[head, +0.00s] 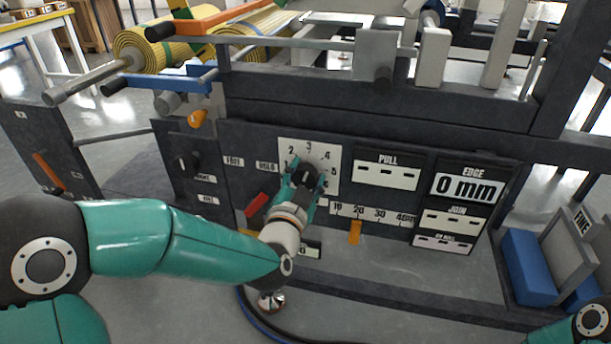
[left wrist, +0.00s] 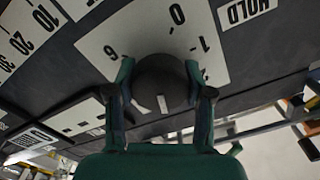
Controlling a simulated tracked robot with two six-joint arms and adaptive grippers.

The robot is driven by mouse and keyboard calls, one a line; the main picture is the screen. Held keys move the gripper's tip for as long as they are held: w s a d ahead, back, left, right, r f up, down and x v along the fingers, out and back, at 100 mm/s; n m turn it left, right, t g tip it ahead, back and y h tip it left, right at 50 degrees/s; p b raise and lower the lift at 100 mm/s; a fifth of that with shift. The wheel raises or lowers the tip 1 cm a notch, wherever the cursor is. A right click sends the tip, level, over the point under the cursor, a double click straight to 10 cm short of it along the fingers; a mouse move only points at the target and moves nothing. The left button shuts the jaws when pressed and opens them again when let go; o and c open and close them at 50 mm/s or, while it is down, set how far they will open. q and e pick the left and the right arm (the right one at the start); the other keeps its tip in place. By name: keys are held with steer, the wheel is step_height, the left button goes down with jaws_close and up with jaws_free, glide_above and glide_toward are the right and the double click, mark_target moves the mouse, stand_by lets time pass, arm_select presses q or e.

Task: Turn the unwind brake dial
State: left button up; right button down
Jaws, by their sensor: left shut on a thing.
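The unwind brake dial is a dark round knob (left wrist: 162,82) on a white numbered plate (head: 326,153) on the machine's dark front panel. In the head view the plate shows numbers around the knob (head: 306,173), which is partly hidden by my gripper. My left gripper (head: 305,180) is shut on the knob, one finger on each side. In the left wrist view my left gripper (left wrist: 160,95) spans the knob, with 6, 0 and 1 readable around it and a light pointer mark on the knob's face. My right gripper is not in view; only part of my right arm shows at the lower right.
A red lever (head: 257,205) sits just left of my left gripper. An orange slider (head: 355,232) stands on a scale to the right. PULL and EDGE displays (head: 466,187) are further right. Yellow mesh rolls (head: 143,48) lie above. A blue block (head: 528,267) stands at the right.

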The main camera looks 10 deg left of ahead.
mark_target(303, 182)
arm_select(q)
steer(key=shift+d, duration=0.1)
steer(key=o, duration=1.2)
steer(key=shift+s, duration=0.15)
steer(key=s, duration=0.7)
steer(key=shift+s, duration=0.1)
steer(key=shift+f, duration=0.1)
